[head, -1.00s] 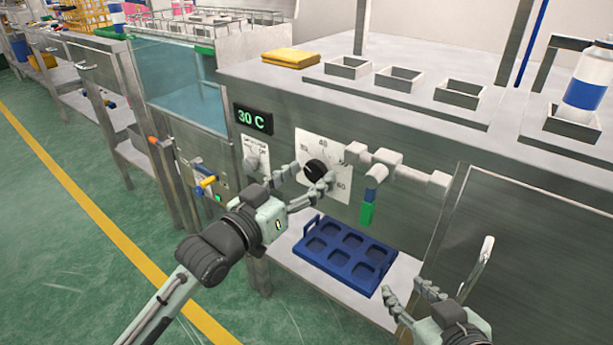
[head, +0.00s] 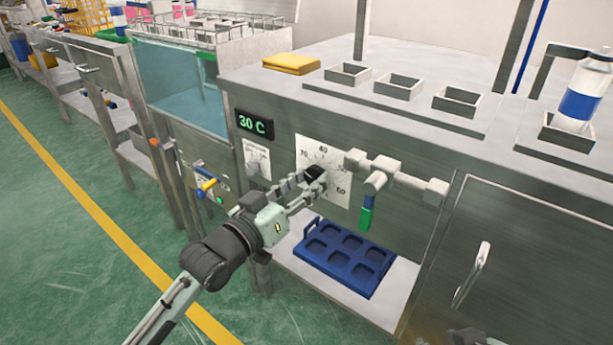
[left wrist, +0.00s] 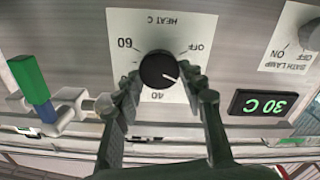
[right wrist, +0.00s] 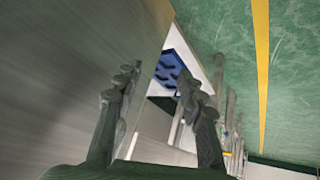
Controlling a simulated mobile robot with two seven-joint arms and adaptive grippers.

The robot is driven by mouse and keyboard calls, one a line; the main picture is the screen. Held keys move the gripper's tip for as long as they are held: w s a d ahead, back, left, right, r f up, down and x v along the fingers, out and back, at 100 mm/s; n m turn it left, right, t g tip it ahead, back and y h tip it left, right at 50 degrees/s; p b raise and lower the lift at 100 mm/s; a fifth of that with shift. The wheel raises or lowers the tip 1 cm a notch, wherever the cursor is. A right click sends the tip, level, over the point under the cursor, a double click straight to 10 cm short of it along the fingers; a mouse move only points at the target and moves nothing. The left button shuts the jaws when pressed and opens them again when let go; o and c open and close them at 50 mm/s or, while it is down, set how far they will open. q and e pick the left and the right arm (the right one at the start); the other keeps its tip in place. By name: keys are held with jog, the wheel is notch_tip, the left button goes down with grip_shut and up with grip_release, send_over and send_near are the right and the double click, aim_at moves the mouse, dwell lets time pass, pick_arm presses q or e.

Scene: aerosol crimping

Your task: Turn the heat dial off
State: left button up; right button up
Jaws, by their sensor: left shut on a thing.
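The heat dial (head: 315,172) is a round black knob on a white scale plate on the steel bench front. In the left wrist view, upside down, the dial (left wrist: 160,70) has its white pointer between 40 and OFF. My left gripper (head: 308,183) is shut on the dial, with one finger on each side of it. The temperature display (head: 254,124) reads 30 C. My right gripper (right wrist: 157,78) is open and empty, away from the dial; in the head view only a dark bit shows at the bottom edge.
A white valve with a green-and-blue handle (head: 366,212) sticks out close right of the dial. The bath lamp knob (head: 255,168) is on the left. A blue tray (head: 343,258) lies on the shelf below. A cabinet door with a handle (head: 471,275) is at right.

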pick_arm(q)
jog(key=shift+r+n+p, duration=0.15)
jog(key=shift+n+p, duration=0.75)
jog(key=shift+p, duration=0.05)
pick_arm(e)
jog(key=s+d+f+g+h, duration=0.1)
jog(key=s+d+f+g, duration=0.25)
jog(key=s+d, duration=0.2)
pick_arm(q)
jog(key=n+p, duration=0.4)
jog(key=n, duration=0.1)
jog(key=shift+w+n, duration=0.1)
jog(key=shift+n, duration=0.2)
jog(key=shift+a+f+n+p, duration=0.15)
jog(key=shift+n+p, duration=0.3)
jog(key=shift+n, duration=1.15)
pick_arm(e)
notch_tip(320, 180, down, 12)
jog(key=a, duration=0.1)
jog(key=shift+w+r+m+g, duration=0.2)
jog(key=shift+w+m+g, duration=0.1)
jog(key=shift+w+g, duration=0.15)
jog(key=shift+s, duration=0.1)
pick_arm(q)
jog(key=o, duration=1.2)
jog(key=shift+f, duration=0.1)
jog(key=shift+c, duration=0.2)
jog(key=v, duration=1.2)
